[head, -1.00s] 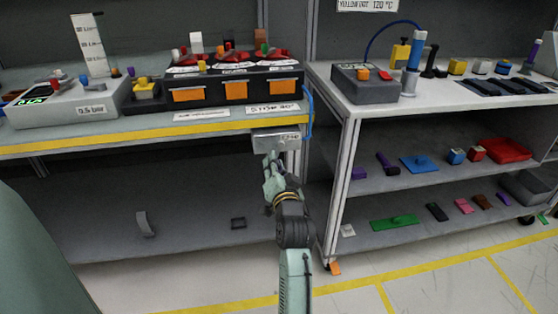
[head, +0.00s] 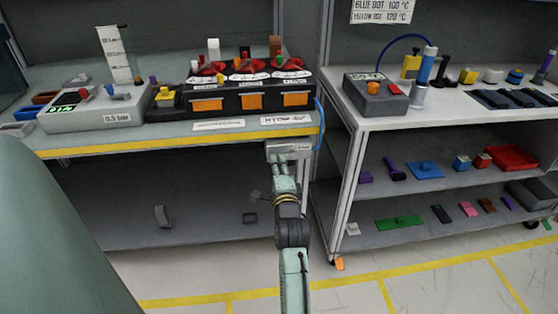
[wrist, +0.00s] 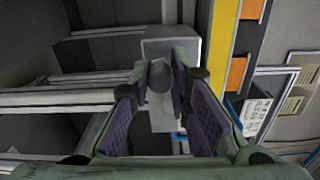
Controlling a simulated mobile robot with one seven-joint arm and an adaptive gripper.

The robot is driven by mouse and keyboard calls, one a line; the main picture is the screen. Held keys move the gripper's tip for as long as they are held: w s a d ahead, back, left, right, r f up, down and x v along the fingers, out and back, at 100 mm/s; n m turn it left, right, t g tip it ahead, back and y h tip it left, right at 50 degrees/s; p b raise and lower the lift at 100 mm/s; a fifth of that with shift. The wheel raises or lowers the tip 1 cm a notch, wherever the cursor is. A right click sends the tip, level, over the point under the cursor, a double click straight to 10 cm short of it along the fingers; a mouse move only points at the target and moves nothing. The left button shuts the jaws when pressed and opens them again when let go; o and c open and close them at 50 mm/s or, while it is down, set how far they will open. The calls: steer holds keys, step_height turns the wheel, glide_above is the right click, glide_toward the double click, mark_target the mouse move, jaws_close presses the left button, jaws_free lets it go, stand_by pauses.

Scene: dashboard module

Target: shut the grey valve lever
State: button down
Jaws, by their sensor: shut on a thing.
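The grey valve lever (wrist: 160,76) shows in the wrist view as a dark grey rounded end between my fingers. It stands in front of a light grey valve block (wrist: 187,48). The block also shows in the head view (head: 289,148), below the front edge of the bench at its right end. My gripper (wrist: 160,82) has its purple-padded fingers on both sides of the lever and is shut on it. In the head view my gripper (head: 284,172) is just below the block, and it hides the lever there. The lever's exact angle cannot be told.
The bench's yellow front edge (head: 185,142) runs just above my gripper. A black panel (head: 235,100) with orange drawers stands above. A blue hose (head: 320,122) hangs close right of the block. A white shelf cart (head: 352,160) stands at right. The space below the bench is mostly open.

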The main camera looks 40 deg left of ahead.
steer(key=shift+w+r+m+p, duration=0.1)
steer(key=shift+r+m+p, duration=0.25)
steer(key=shift+m+p, duration=0.3)
steer(key=shift+r+m+p, duration=0.3)
steer(key=shift+m+p, duration=0.15)
steer(key=shift+m, duration=0.4)
steer(key=shift+r, duration=0.15)
steer(key=c, duration=1.5)
jaws_free()
steer(key=shift+a, duration=0.1)
steer(key=v, duration=1.2)
